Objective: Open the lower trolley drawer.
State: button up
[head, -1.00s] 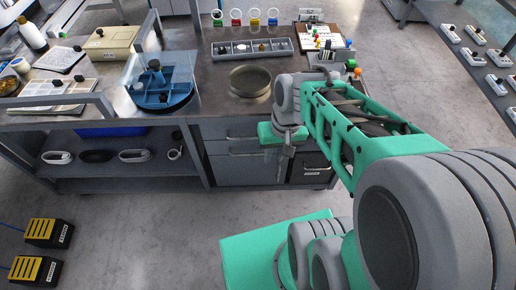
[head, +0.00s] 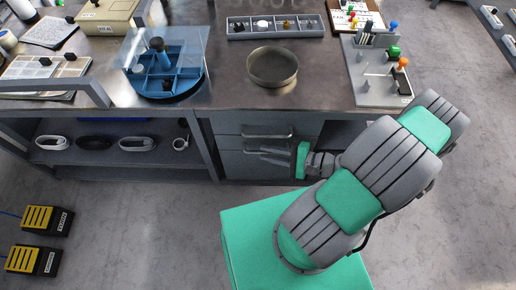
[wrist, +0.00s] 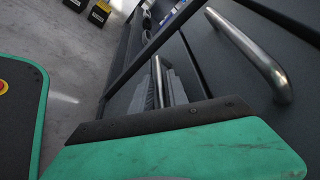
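The trolley's drawer fronts are below the worktop in the head view. The upper drawer (head: 235,128) is closed, with a bar handle (head: 267,135) that also shows large in the wrist view (wrist: 250,55). The lower drawer (head: 235,166) appears closed beneath it. My gripper (head: 268,155) comes in from the right at the lower drawer's front. In the wrist view its grey fingers (wrist: 160,85) lie on both sides of a shiny bar, apparently the lower handle (wrist: 158,75). Whether they grip it is unclear.
The worktop above holds a round metal dish (head: 272,68), a blue tray (head: 165,75) under a clear cover, and a grey peg board (head: 375,90). An open shelf (head: 105,155) is left of the drawers. Two yellow-black pedals (head: 45,220) stand on the floor.

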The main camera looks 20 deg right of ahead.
jog(key=shift+x, duration=1)
grip_shut()
dwell(0.7)
